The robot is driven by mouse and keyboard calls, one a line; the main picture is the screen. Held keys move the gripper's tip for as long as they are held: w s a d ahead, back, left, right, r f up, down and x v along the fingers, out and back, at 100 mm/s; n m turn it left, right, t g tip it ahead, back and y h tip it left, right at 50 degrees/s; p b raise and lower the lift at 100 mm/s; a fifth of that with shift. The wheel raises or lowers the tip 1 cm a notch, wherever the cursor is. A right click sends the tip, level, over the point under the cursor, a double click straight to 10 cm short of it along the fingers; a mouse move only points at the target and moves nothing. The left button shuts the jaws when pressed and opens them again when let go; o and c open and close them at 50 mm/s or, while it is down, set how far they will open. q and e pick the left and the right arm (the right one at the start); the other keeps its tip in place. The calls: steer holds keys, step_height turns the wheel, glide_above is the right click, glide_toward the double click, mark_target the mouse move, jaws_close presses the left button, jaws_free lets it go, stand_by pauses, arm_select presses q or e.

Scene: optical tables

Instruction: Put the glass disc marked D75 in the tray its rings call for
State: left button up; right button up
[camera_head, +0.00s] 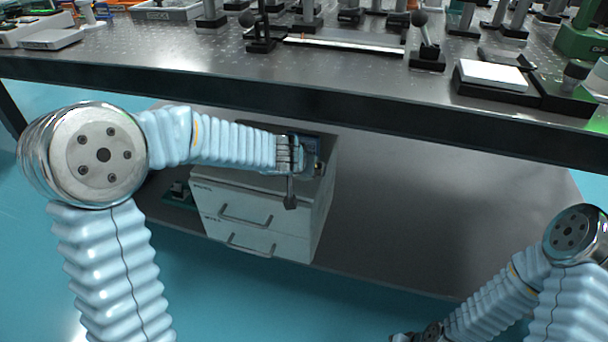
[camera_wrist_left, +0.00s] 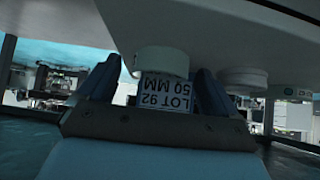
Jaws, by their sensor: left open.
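I cannot make out a glass disc marked D75, or a tray with rings, in either view. My left gripper (camera_head: 290,192) hangs over the top right part of a drawer cabinet under the table. In the left wrist view its two dark fingers (camera_wrist_left: 155,88) are apart. Between them in the picture shows a white label (camera_wrist_left: 166,94), upside down, reading "LOT 92 50 MM". A short pale cylinder (camera_wrist_left: 161,61) shows just above the label. I cannot tell whether the fingers touch either. My right forearm shows at the lower right, with its fingers hidden.
The grey drawer cabinet (camera_head: 262,220) has two handled drawers and stands on a dark shelf. The table edge (camera_head: 330,92) runs above my left arm. A white pad (camera_head: 492,75) and several optical mounts stand on the table. The shelf (camera_head: 420,210) right of the cabinet is clear.

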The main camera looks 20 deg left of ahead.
arm_select(q)
steer(key=shift+r, duration=0.1)
steer(key=c, duration=1.3)
steer(key=shift+c, duration=0.2)
steer(key=shift+r, duration=0.1)
